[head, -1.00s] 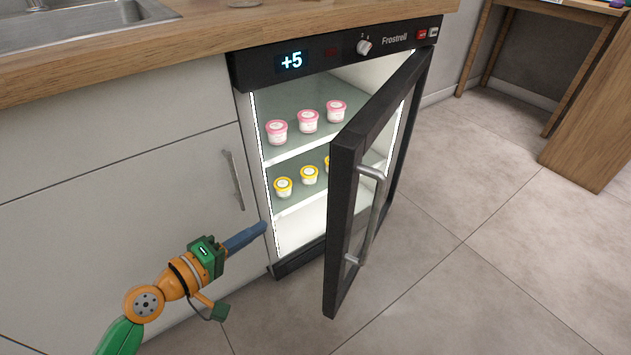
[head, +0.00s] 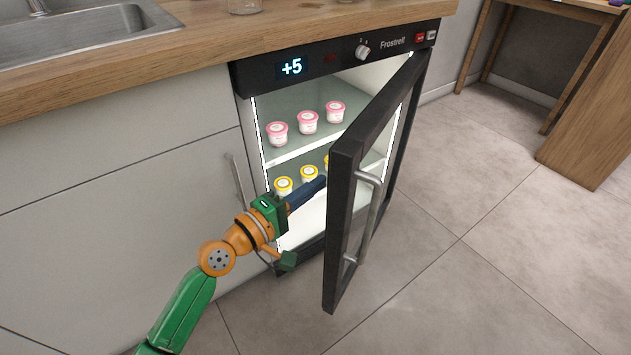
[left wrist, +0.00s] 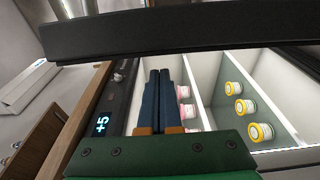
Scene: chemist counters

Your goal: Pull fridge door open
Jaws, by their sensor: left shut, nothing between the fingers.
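The fridge (head: 250,75) stands under the counter with its black-framed glass door (head: 341,235) partly open, swung out toward the right. A metal bar handle (head: 369,215) is on the door's outer face. My left gripper (head: 322,183) is shut and empty. Its blue fingers reach into the opening, on the inner side of the door near its free edge. I cannot tell whether they touch the door. In the left wrist view the shut fingers (left wrist: 157,75) point toward the dark door frame (left wrist: 190,30). My right gripper is not in view.
Pink-lidded cups (head: 307,122) stand on the upper shelf and yellow-lidded cups (head: 284,186) on the lower one. A cabinet handle (head: 236,185) is left of the fridge. The floor (head: 480,250) right of the door is clear. A wooden table (head: 585,110) stands at the right.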

